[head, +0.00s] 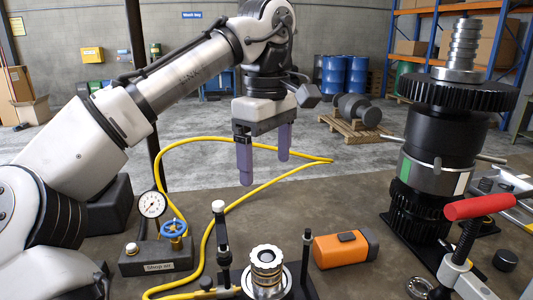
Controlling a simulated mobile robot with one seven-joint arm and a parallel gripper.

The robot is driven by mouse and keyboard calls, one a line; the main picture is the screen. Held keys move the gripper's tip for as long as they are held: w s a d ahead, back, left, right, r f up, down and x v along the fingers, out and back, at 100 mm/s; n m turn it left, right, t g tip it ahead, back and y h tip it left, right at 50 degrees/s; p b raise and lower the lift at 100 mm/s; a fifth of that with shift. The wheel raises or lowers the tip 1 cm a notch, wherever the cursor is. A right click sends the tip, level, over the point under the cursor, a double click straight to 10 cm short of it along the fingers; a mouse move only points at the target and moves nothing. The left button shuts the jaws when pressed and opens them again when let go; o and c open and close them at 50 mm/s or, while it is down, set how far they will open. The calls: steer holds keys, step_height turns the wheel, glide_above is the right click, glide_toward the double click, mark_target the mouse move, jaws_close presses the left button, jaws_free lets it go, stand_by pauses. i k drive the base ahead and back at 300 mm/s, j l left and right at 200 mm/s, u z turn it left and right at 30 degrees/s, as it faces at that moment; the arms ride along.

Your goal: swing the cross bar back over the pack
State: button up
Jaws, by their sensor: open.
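The pack (266,272) is a silver ribbed stack with a pale top ring, standing low at the centre between two dark posts. The left post (222,240) has a white knob on top; the right post (306,258) is thin and black. No bar spans the top of the pack. A dark part at the left post may be the cross bar seen nearly end-on, but I cannot tell its outline. My gripper (264,167) hangs above and beyond the pack, pointing down, with its two purple fingers apart and nothing between them.
An orange box-shaped tool (345,249) lies right of the pack. A shop air block (158,256) with gauge, blue valve and yellow hose (205,240) is at left. A tall gear stack (440,150) and red-handled clamp (480,207) stand at right.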

mark_target(218, 207)
steer(key=k+j, duration=0.15)
steer(key=k, duration=0.35)
steer(key=k+j, duration=0.15)
steer(key=k, duration=0.35)
